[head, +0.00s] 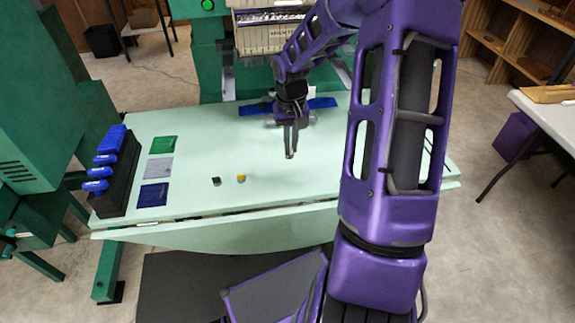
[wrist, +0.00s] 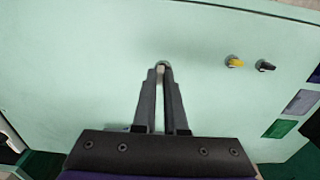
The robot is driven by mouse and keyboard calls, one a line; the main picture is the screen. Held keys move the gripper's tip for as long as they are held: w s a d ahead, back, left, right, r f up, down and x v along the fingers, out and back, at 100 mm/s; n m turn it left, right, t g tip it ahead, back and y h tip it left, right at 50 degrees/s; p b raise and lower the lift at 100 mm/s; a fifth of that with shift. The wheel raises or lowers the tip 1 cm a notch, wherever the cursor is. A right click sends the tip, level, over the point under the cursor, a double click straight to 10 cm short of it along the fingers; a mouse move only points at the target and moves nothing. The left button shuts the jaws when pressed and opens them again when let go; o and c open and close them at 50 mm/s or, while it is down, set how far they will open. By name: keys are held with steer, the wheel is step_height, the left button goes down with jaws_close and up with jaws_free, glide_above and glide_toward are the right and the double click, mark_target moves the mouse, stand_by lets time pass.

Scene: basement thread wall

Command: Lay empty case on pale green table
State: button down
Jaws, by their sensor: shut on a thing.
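My gripper (head: 290,154) points down over the middle of the pale green table (head: 330,180). In the wrist view its two fingers (wrist: 163,70) are closed together at the tips on a small grey piece, the case (wrist: 163,64), of which only a little shows. Whether it is empty cannot be seen. The pale green tabletop (wrist: 80,70) fills most of the wrist view below the fingers. I cannot tell how large the gap between the case and the tabletop is.
A small yellow-topped piece (head: 241,178) and a small black piece (head: 216,181) stand left of my gripper. Green (head: 163,145), grey (head: 158,167) and blue (head: 153,194) patches lie further left, beside a black rack (head: 120,180) with blue items. The tabletop's middle is clear.

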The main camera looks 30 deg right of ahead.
step_height(320, 180, down, 8)
steer(key=shift+r+b, duration=0.2)
steer(key=shift+b, duration=0.3)
steer(key=shift+f, duration=0.15)
steer(key=c, duration=1)
jaws_free()
steer(key=shift+o, duration=0.2)
step_height(320, 180, up, 12)
steer(key=shift+r+p, duration=0.2)
steer(key=shift+p, duration=0.8)
steer(key=shift+w, duration=0.1)
